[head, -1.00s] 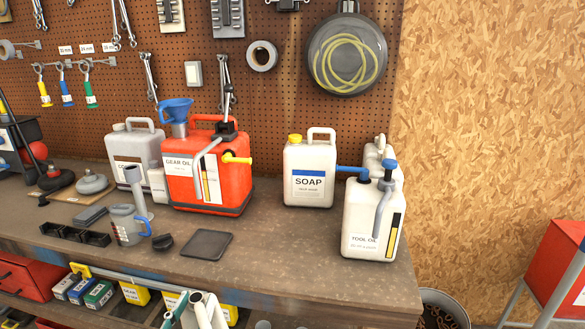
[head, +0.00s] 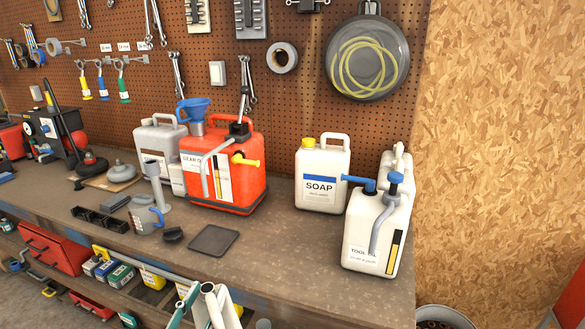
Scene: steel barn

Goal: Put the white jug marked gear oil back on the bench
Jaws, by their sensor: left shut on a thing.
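My left gripper (head: 188,301) shows at the bottom edge, in front of the bench, with teal parts. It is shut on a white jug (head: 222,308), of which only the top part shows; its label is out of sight. The bench (head: 290,262) has a worn brown top. A red can (head: 248,188) on it reads GEAR OIL, partly covered by its pump. White jugs marked SOAP (head: 322,168) and TOOL OIL (head: 365,230) stand to its right. My right gripper is not in view.
A dark flat pad (head: 214,240), a grey measuring jug (head: 147,218) and a black tray (head: 100,218) lie near the bench's front. A pale jug (head: 158,138) stands behind the red can. Bare bench top lies between the pad and the TOOL OIL jug.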

